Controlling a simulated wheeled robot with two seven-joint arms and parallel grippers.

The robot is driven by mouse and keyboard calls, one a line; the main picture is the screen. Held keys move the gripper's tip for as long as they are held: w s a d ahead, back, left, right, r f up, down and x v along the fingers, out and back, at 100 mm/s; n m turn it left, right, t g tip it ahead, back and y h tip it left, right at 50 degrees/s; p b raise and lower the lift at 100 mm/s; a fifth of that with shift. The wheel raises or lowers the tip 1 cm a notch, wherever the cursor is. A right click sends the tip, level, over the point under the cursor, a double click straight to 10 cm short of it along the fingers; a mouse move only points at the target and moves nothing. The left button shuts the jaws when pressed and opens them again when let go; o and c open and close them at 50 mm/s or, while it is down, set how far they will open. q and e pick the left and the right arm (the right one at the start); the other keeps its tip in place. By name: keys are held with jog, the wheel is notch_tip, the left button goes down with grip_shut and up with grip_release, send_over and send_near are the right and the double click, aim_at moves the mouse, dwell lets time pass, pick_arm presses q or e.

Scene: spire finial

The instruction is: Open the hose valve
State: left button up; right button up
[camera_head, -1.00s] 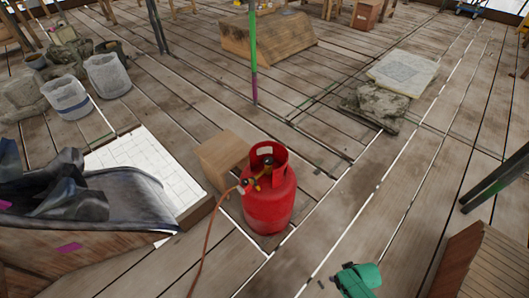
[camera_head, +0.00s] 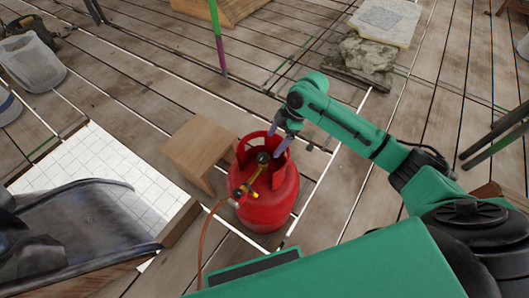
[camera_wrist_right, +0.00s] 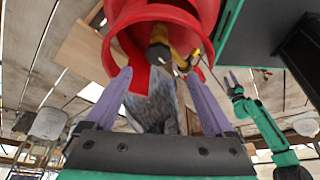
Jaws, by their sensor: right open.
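A red gas cylinder (camera_head: 268,208) stands upright on the plank floor with a red collar around its top. Inside the collar sits a dark and yellow valve (camera_head: 262,159), with a brass fitting and an orange hose (camera_head: 203,240) leading down. My right gripper (camera_head: 279,138) is at the collar's far right side, its fingers spread and empty. In the right wrist view the open fingers (camera_wrist_right: 160,76) point at the red collar (camera_wrist_right: 125,42), with the yellow valve (camera_wrist_right: 158,46) between and beyond them. I cannot tell whether they touch the collar. My left gripper (camera_wrist_right: 232,82) shows small and open in that view.
A cardboard-coloured box (camera_head: 196,150) stands close to the cylinder's left. Stone slabs (camera_head: 368,52) lie behind. Planks to the right of the cylinder are mostly clear.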

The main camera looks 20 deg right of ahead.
aim_at(264, 156)
jog(key=b+x, duration=0.1)
jog(key=x, duration=0.6)
jog(key=shift+w+a+f, duration=0.1)
jog(key=shift+f, duration=0.35)
jog(key=shift+c, duration=0.8)
jog(key=c, duration=1.2)
pick_arm(q)
jog(key=shift+w+d+f, duration=0.15)
jog(key=shift+w+f, duration=0.15)
jog(key=shift+w, duration=0.25)
jog(key=shift+w+d+f, duration=0.1)
jog(key=shift+w+f, duration=0.2)
jog(key=shift+w, duration=0.25)
pick_arm(e)
jog(key=shift+w, duration=0.1)
